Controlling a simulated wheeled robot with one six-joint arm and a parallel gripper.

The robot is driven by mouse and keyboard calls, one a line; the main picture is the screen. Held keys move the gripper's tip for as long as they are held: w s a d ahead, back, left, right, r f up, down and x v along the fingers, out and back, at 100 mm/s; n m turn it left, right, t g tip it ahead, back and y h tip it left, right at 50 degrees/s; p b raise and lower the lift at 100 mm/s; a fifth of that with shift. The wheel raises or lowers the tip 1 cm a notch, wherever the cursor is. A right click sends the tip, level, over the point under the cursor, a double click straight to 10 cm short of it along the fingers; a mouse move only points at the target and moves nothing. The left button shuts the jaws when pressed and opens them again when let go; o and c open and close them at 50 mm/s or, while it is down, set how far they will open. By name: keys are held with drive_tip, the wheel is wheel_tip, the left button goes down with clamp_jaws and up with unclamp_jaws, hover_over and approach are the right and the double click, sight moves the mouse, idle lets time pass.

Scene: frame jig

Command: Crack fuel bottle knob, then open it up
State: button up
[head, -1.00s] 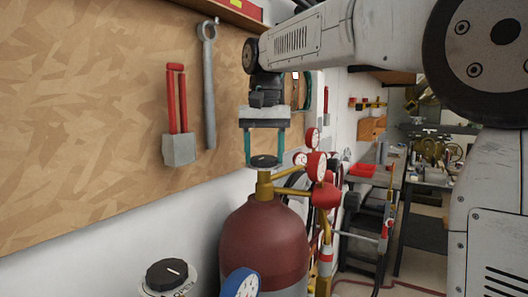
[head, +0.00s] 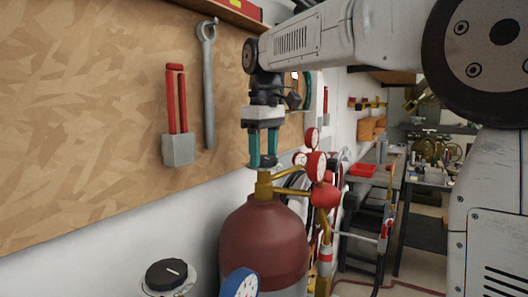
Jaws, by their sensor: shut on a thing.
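The fuel bottle (head: 262,240) is a dark red cylinder with a brass valve (head: 264,186) on top, at the centre bottom of the head view. The fingers hide the sides of the knob. How far the knob is turned cannot be told.
Red-rimmed gauges (head: 315,165) and a red regulator (head: 325,195) stand just right of the valve.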

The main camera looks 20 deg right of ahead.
sight(263, 157)
drive_tip(key=n, duration=0.6)
idle(0.6)
drive_tip(key=o, duration=1)
drive_tip(key=shift+r, duration=0.1)
wheel_tip(263, 157, up, 8)
drive_tip(key=shift+f, duration=0.2)
